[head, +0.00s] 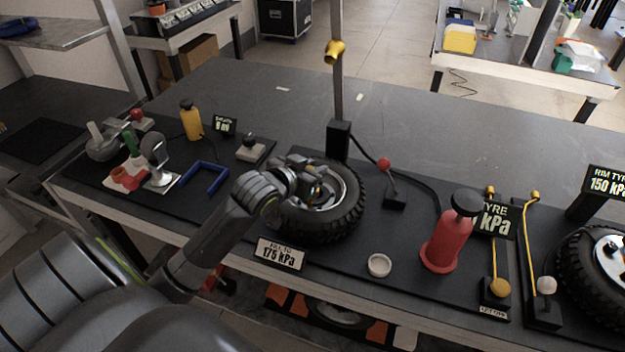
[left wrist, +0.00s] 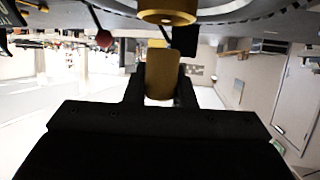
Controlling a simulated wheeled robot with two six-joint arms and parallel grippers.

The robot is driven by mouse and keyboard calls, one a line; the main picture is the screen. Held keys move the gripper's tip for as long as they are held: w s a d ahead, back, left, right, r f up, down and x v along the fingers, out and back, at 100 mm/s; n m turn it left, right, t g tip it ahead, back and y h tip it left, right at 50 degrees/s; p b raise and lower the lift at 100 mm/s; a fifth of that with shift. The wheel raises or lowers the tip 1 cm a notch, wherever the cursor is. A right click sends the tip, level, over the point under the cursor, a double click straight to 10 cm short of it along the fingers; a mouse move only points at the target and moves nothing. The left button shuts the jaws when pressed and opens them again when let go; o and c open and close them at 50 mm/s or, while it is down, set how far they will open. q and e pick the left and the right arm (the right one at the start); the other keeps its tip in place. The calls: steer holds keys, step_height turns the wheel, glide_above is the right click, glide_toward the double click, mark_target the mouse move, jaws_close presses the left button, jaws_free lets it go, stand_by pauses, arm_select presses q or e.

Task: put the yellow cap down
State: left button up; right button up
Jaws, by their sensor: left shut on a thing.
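My left gripper (head: 312,190) is over the hub of the near wheel (head: 352,212), in the middle of the bench. In the left wrist view my left gripper (left wrist: 162,90) is shut on the yellow cap (left wrist: 162,72), which sits between the two fingers. In the head view only a little yellow shows at the fingers, and the arm hides most of it. A brass-coloured round part (left wrist: 168,10) shows just beyond the cap at the top edge of the wrist view. My right gripper is not in view.
A small pale dish (head: 379,265) lies on the black mat, right of the wheel. Next to it stands a red pump (head: 446,242). A red-knobbed lever (head: 393,190) and a black post (head: 339,142) stand behind. The bench's back surface is largely clear.

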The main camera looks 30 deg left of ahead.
arm_select(q)
steer(key=shift+f, duration=1.65)
steer(key=shift+f, duration=0.15)
steer(key=o, duration=1)
steer(key=shift+c, duration=0.2)
steer(key=shift+s+r, duration=0.15)
steer(key=shift+r, duration=0.05)
steer(key=v, duration=1.1)
steer(key=shift+s+r, duration=0.2)
steer(key=shift+s, duration=0.15)
steer(key=shift+a, duration=0.1)
